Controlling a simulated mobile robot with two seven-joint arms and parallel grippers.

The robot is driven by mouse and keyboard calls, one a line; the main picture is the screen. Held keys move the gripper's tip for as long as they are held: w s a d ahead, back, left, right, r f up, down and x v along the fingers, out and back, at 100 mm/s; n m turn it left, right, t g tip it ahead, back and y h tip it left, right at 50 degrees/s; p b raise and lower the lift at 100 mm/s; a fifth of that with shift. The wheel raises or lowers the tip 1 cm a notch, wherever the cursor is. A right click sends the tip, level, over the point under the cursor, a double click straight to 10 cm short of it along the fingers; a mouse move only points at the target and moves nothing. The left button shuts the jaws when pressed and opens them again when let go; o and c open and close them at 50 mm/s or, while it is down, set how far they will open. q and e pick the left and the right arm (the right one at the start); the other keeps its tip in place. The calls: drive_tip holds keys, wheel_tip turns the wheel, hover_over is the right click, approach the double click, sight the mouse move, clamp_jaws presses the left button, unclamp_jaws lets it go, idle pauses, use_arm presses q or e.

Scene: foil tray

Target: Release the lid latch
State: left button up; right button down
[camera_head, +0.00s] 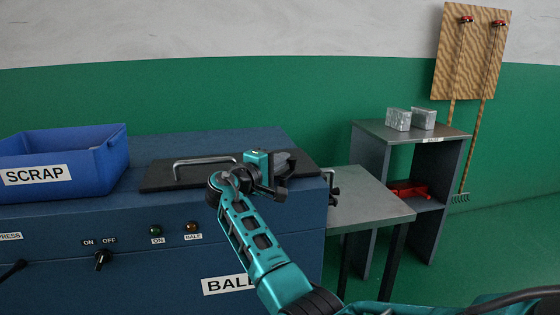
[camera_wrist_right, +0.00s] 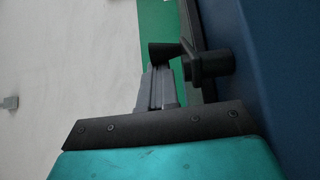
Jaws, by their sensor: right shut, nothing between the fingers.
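The lid (camera_head: 155,180) is a dark flat plate with a metal bar handle (camera_head: 205,163), lying on the blue baler's top. A small black latch fitting (camera_head: 334,190) shows at the baler's right side, beyond the lid's right end. In the right wrist view, a black latch with a stubby knob (camera_wrist_right: 207,65) sticks out from the blue wall, just right of my fingertips. My right gripper (camera_head: 288,163) is over the lid's right end in the head view. Its grey fingers (camera_wrist_right: 157,78) are shut and empty; contact with the latch cannot be told. My left gripper is not in view.
A blue SCRAP bin (camera_head: 100,165) stands on the baler's left. A grey side table (camera_head: 375,205) is on the right. Behind it a shelf unit (camera_head: 405,132) holds two silvery blocks (camera_head: 398,119). A switch (camera_head: 102,259) and buttons are on the front.

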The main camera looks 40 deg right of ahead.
idle(0.7)
drive_tip(key=shift+a, duration=0.15)
drive_tip(key=v, duration=1.2)
drive_tip(key=shift+s+a+p, duration=0.15)
drive_tip(key=shift+a+p, duration=0.15)
drive_tip(key=shift+p, duration=0.05)
